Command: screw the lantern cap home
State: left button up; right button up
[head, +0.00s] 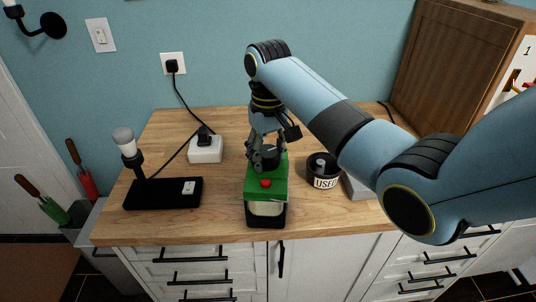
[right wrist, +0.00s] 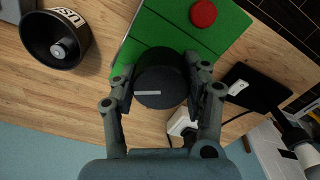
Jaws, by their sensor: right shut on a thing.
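The lantern (head: 266,208) stands on the wooden counter, with a green top, a red button (head: 265,183), a pale window and a black base. The black round cap (head: 268,154) sits at the back of the green top. In the right wrist view the cap (right wrist: 161,79) has a pale line on its face. My right gripper (head: 264,160) comes down from above and is shut on the cap, one finger on each side. Whether the cap is fully seated cannot be told. My left gripper is not in view.
A black cup marked "USED" (head: 323,180) stands right of the lantern, with a small cylinder inside. A white power box (head: 205,150) and a black lamp base (head: 150,194) with a bulb stand to the left. A wooden cabinet (head: 440,60) stands at the back right.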

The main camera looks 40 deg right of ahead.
jog(key=shift+s+a+f, duration=0.1)
jog(key=shift+s+f, duration=0.15)
jog(key=shift+f, duration=0.05)
